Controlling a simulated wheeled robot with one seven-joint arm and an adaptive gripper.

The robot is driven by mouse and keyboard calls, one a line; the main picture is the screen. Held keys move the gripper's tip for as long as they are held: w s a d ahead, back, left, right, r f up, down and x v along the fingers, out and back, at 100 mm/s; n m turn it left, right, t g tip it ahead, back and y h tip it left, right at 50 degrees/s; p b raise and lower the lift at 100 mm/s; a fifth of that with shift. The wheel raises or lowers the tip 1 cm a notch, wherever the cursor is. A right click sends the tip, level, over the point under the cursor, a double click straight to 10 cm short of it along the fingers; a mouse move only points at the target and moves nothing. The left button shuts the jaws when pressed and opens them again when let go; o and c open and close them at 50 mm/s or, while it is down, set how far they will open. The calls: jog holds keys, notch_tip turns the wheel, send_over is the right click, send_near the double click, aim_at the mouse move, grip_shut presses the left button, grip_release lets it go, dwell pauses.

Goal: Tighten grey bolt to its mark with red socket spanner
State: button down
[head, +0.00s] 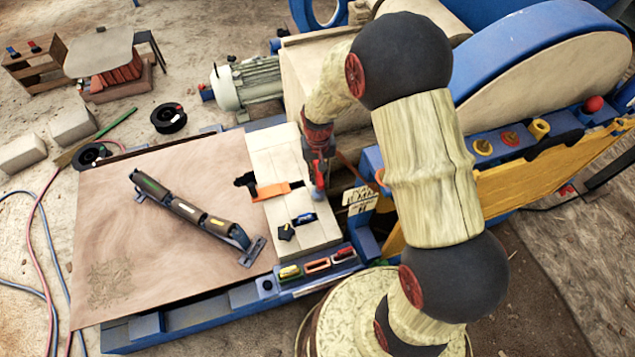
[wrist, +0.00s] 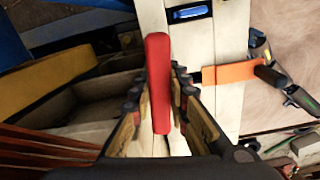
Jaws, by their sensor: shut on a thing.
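A red bar-shaped handle (wrist: 158,85), apparently the red socket spanner, stands between my fingers in the wrist view. My gripper (head: 318,172) is shut on it, above the right edge of the pale plank in the head view. The fingers (wrist: 160,110) press on both sides of the handle. Its socket end is hidden or too small to tell. I cannot make out the grey bolt or its mark for certain.
An orange-handled tool (head: 275,190) and a blue tool (head: 303,219) lie on the pale plank (head: 280,155). A long dark rack (head: 190,211) lies on the brown board (head: 130,240). Coloured pieces sit on the blue front ledge (head: 317,265). The yellow guard (head: 540,180) stands right.

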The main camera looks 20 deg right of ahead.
jog(key=m, duration=0.4)
jog(key=shift+w+p, duration=0.1)
jog(key=shift+p, duration=0.2)
jog(key=shift+m+p, duration=0.45)
jog(key=shift+m, duration=0.65)
dwell(0.8)
jog(key=shift+n, duration=0.3)
jog(key=shift+r+p, duration=0.9)
jog(key=shift+r, duration=0.25)
dwell(0.4)
jog(key=shift+r, duration=0.35)
jog(key=shift+r+p, duration=0.55)
jog(key=shift+p, duration=0.1)
